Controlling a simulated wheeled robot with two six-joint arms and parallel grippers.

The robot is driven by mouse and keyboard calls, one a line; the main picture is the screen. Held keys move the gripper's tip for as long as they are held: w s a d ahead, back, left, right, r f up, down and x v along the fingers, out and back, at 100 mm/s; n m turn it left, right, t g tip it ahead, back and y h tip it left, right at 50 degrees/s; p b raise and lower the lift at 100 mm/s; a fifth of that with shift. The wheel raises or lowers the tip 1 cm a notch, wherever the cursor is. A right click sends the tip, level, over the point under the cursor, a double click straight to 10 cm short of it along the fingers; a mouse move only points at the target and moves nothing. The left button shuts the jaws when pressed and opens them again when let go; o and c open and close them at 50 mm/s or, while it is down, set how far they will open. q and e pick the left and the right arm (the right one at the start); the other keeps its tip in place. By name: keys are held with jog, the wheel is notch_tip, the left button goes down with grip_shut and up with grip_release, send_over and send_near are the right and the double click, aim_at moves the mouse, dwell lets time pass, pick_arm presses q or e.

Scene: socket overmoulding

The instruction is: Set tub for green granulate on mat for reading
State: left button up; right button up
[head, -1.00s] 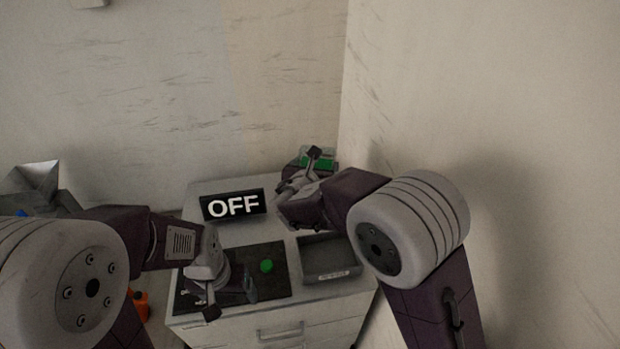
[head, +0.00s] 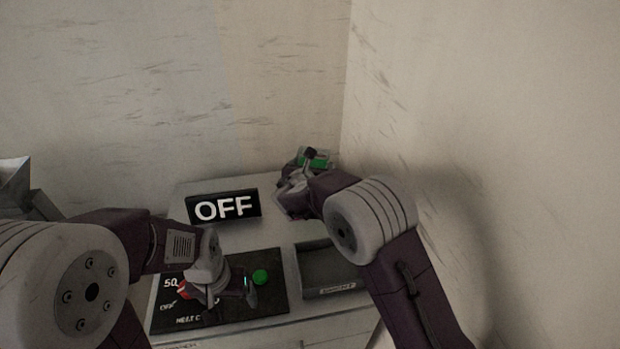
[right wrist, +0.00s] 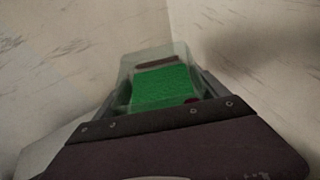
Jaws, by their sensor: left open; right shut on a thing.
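The tub for green granulate (head: 323,160) is a clear container with green contents, at the back right in the head view. My right gripper (head: 309,163) is shut on it and holds it near the corner of the walls. The tub also shows in the right wrist view (right wrist: 160,85), with the green fill inside its clear walls. My left gripper (head: 232,292) is open, low over a black panel. I cannot make out a mat for reading for certain.
The black panel (head: 270,300) bears white lettering, a red part (head: 184,290) and a green button (head: 260,277). A black OFF display (head: 224,207) stands behind it. A grey open tray (head: 330,268) with a label lies to its right. Walls close off the back and right.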

pick_arm(q)
jog(key=shift+w+r+p, duration=0.15)
jog(key=shift+r+p, duration=0.45)
jog(key=shift+r, duration=0.1)
jog(key=f+b, duration=0.2)
jog(key=shift+s+f+b, duration=0.2)
jog(key=shift+f+b, duration=0.05)
jog(key=shift+b, duration=0.1)
pick_arm(e)
jog(key=w+f, duration=0.1)
jog(key=f, duration=0.1)
jog(key=w+f, duration=0.3)
jog(key=f, duration=0.1)
jog(key=shift+w+a+f, duration=0.3)
jog(key=shift+w+f, duration=0.05)
jog(key=shift+f, duration=0.05)
jog(key=shift+w, duration=0.1)
pick_arm(q)
jog(key=shift+w+r, duration=0.1)
pick_arm(e)
jog(key=o, duration=1.9)
pick_arm(q)
jog(key=shift+f+b, duration=0.35)
jog(key=shift+f, duration=0.1)
pick_arm(e)
jog(key=v, duration=1.2)
jog(key=shift+r, duration=0.1)
